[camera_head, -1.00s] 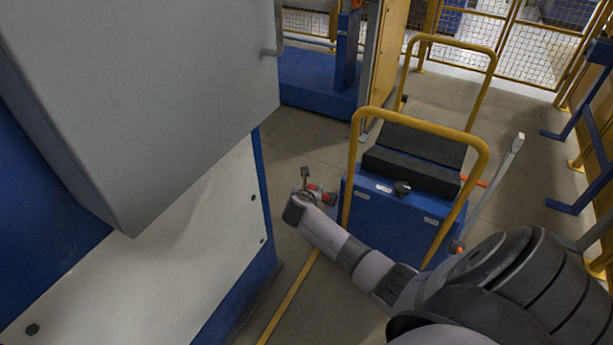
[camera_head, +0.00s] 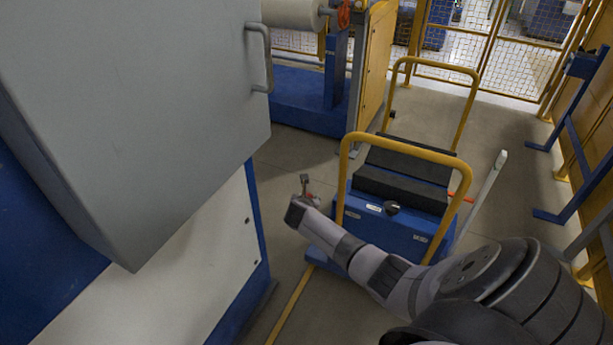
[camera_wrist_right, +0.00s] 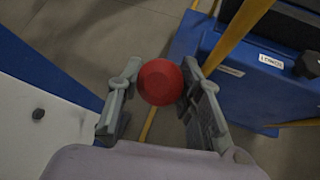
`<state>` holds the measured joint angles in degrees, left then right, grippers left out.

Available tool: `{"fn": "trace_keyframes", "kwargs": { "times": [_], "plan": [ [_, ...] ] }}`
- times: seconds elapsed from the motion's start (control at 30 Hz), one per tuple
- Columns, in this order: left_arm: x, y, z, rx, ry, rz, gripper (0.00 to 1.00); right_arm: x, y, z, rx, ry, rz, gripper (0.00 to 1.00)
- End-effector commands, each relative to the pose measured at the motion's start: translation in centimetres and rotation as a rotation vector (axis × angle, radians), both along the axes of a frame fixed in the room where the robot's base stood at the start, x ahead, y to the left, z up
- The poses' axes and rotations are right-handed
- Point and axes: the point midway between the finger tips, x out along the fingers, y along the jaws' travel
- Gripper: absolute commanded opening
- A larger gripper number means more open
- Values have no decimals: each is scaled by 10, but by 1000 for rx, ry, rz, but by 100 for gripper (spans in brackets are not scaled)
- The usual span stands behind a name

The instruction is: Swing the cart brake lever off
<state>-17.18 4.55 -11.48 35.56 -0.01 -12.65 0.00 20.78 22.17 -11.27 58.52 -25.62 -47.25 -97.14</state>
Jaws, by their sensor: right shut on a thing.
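The blue cart (camera_head: 405,232) with yellow hoop handles and black padded top stands right of centre in the head view. My right arm reaches across its near side. My right gripper (camera_head: 306,188) is beside the cart's left side, small and partly hidden by its own wrist. In the right wrist view, a round red knob (camera_wrist_right: 160,82), apparently the brake lever's end, sits between the two grey fingers of this gripper (camera_wrist_right: 157,100). The gripper is shut on it. The lever's shaft is hidden behind the knob. The cart's side (camera_wrist_right: 235,85) is right of the fingers. My left gripper is not in view.
A large grey cabinet (camera_head: 140,110) with a white lower panel (camera_head: 190,275) stands close on the left. A blue roller stand (camera_head: 300,100) is behind. A pale upright bar (camera_head: 483,195) is at the cart's right. Bare floor (camera_head: 515,140) lies right of the cart.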

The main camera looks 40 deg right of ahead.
Motion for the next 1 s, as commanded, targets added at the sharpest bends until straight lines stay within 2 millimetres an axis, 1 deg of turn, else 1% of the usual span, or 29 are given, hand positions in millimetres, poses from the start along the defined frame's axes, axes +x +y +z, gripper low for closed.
{"fn": "trace_keyframes", "kwargs": {
  "times": [0.03, 0.23, 0.27, 0.57, 0.87, 1.0],
  "plan": [
    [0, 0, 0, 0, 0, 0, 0, 5, -2, 7, -5, -14, 3, 0],
    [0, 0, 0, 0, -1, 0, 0, 5, -2, 8, -6, -15, 2, 0],
    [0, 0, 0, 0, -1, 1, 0, 5, -3, 8, -6, -15, 2, 34],
    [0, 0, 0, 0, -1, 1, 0, 3, -2, 5, -3, -9, -1, 54],
    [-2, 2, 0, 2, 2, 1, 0, 1, -1, 3, -2, -5, 0, 54],
    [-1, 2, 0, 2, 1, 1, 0, -2, 3, 8, -4, -7, 0, 54]
  ]
}}
